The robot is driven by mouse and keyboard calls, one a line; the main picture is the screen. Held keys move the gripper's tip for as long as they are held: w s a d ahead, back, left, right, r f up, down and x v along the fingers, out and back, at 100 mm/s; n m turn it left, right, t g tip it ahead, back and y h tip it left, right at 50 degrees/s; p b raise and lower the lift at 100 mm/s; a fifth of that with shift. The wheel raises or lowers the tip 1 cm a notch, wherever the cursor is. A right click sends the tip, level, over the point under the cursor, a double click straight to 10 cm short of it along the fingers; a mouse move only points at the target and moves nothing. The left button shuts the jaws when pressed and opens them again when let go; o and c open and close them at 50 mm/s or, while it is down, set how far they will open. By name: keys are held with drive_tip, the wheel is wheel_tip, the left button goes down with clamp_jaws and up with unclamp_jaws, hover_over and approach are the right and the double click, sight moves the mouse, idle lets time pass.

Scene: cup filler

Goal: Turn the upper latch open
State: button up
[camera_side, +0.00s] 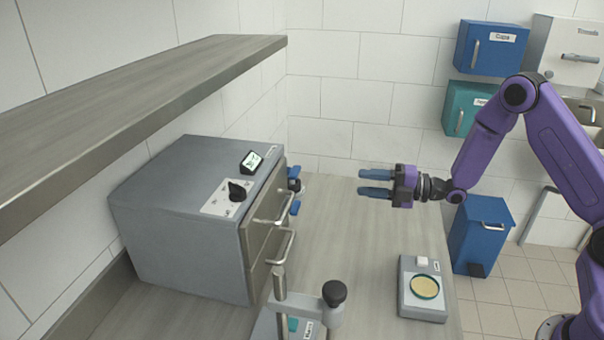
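The grey machine (185,225) stands on the worktop at left, with two handled fronts on its right-facing side. The upper latch (294,172) is a small blue piece at the far edge of the upper front, beside a dark part. A lower blue latch (295,208) sits just below it. Both are small and partly hidden by the machine's edge, so their exact turn cannot be told. My gripper (361,181) is to the right of the latches, clear of them. Its two blue fingers point left, one above the other, apart and empty.
The machine's upper handle (273,209) and lower handle (284,246) stick out to the right. A post with a black knob (334,293) stands in front. A scale (423,311) with a round dish sits at right. A shelf (130,95) overhangs the left. The worktop's middle (350,235) is clear.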

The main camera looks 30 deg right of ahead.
approach(299, 173)
drive_tip(key=x, duration=0.9)
drive_tip(key=shift+w, duration=0.2)
clamp_jaws()
